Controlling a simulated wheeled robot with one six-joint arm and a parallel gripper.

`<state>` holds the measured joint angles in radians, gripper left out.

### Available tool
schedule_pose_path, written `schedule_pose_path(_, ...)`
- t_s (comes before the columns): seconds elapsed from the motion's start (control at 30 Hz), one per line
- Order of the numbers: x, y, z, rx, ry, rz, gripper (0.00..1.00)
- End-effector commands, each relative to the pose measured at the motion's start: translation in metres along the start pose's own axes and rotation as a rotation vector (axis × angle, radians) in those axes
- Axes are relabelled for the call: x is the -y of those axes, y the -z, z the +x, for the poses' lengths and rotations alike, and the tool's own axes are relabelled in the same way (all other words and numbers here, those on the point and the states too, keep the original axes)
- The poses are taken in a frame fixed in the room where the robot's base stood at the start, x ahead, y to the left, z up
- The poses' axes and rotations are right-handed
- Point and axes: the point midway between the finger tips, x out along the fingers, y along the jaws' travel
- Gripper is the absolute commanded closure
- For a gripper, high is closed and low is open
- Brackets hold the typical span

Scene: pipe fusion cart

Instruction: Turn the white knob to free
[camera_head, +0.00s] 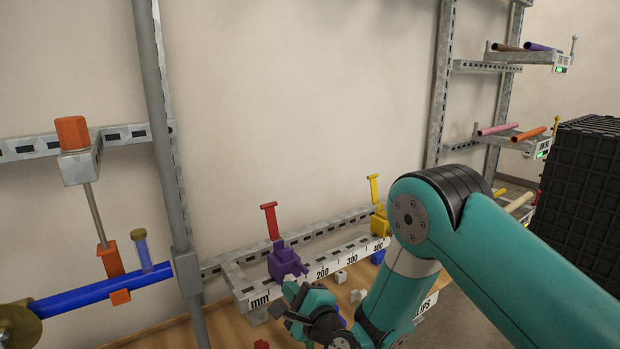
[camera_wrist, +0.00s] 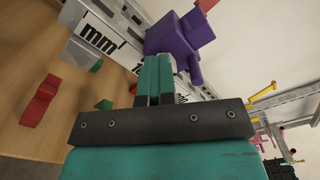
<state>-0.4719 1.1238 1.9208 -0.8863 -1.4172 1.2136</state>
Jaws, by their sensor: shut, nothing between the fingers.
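I cannot make out a white knob for certain in either view. Small white pieces (camera_head: 341,277) lie behind and beside my gripper in the head view, but their shape is too small to tell. My gripper (camera_head: 291,288) is shut and empty, just below the purple clamp (camera_head: 285,263) on the ruled rail. In the wrist view the two teal fingers (camera_wrist: 155,65) are together, with their tips close to the purple clamp (camera_wrist: 181,40). Whether they touch it I cannot tell. My arm hides part of the rail's right side.
The ruled rail (camera_head: 307,274) stands over a wooden board (camera_head: 235,327). A red handle (camera_head: 270,220) and a yellow clamp (camera_head: 379,219) rise from the rails. A red part (camera_wrist: 39,101) lies on the board. A blue pipe (camera_head: 100,296) is left, black crates (camera_head: 580,195) right.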

Motion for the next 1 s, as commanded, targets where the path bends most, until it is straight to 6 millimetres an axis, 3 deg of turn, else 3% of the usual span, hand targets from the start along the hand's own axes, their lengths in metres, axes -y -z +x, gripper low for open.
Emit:
schedule_pose_path(0.6, -0.009, -0.005, 0.001, 0.01, -0.008, -0.003, 1.0)
schedule_pose_path(1.0, -0.006, -0.003, -0.018, 0.009, -0.002, 0.001, 1.0)
